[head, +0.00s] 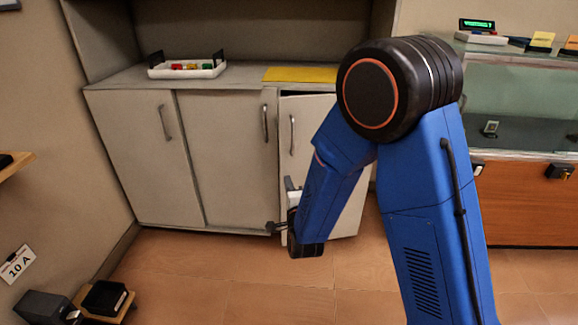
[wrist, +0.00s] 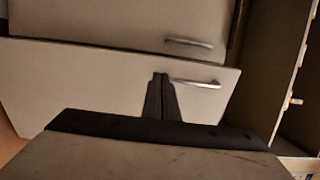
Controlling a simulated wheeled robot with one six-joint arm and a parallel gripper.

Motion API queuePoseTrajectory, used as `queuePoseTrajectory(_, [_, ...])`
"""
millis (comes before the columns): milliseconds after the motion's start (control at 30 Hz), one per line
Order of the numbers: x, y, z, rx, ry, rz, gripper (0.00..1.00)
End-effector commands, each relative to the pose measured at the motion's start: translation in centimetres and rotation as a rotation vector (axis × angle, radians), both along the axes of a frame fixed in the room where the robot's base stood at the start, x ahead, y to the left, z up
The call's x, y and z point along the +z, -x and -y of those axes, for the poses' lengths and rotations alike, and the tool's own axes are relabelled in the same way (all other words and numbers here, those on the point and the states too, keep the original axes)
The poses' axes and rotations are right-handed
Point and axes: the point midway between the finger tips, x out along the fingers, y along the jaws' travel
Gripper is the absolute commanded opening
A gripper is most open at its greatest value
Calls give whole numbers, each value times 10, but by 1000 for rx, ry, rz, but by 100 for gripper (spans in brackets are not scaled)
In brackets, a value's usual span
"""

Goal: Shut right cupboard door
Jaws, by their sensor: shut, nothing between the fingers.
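The right cupboard door (head: 309,120) is a pale panel with an upright metal handle (head: 292,135). My gripper (head: 271,227) is shut and empty, low down by the door's left edge. In the wrist view my gripper (wrist: 160,76) is in front of a pale door panel (wrist: 100,85), beside its handle (wrist: 195,83). I cannot tell whether the fingers touch the panel.
Two other cupboard doors, the left (head: 140,150) and middle (head: 225,140), look shut. A white tray (head: 187,69) and yellow sheet (head: 300,74) lie on the counter. A glass display case (head: 520,110) stands at right. The tiled floor (head: 220,275) in front is clear.

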Motion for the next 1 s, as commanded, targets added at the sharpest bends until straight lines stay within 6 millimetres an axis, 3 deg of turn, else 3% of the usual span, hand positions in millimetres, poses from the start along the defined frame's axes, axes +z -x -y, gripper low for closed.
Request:
queuePoseTrajectory(167, [1,-16,-4,-1,-3,3,0])
queuePoseTrajectory(700, [0,-106,-24,-2,0,2,0])
queuePoseTrajectory(1000, [1,-133,-30,-2,0,1,0])
